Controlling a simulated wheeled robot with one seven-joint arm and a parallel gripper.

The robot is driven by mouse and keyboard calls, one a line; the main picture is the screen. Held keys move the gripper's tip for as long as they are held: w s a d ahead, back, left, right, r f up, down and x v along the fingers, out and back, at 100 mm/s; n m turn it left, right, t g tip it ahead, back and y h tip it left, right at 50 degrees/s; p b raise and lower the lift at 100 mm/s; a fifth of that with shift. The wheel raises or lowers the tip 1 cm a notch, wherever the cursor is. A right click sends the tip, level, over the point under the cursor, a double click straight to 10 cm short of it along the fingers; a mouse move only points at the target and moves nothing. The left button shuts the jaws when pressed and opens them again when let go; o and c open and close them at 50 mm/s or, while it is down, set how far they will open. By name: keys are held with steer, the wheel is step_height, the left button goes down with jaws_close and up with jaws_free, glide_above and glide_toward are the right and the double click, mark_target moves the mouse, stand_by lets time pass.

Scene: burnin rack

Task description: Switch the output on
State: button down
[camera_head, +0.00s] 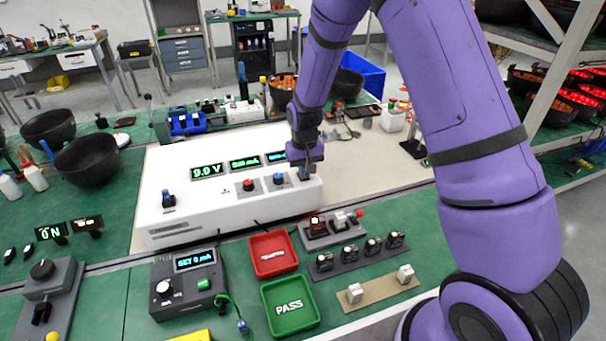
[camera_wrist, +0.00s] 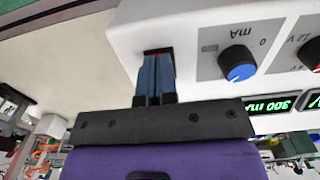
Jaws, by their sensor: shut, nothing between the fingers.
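My gripper (camera_head: 304,174) is shut and empty at the right end of this panel. In the wrist view the fingertips (camera_wrist: 157,58) reach a dark recess with a red part, seemingly a switch (camera_wrist: 157,51), mostly hidden by the fingers. I cannot tell contact or the switch's position. The blue knob (camera_wrist: 238,64) is beside it.
In front of the supply are a red tray (camera_head: 258,266), a green PASS tray (camera_head: 272,298) and a dark box with a SET display (camera_head: 167,275). Small switches and clips stand to their right. Black bowls (camera_head: 88,180) are at left. My arm fills the right side.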

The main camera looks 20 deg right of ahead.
steer(key=shift+r, duration=3.5)
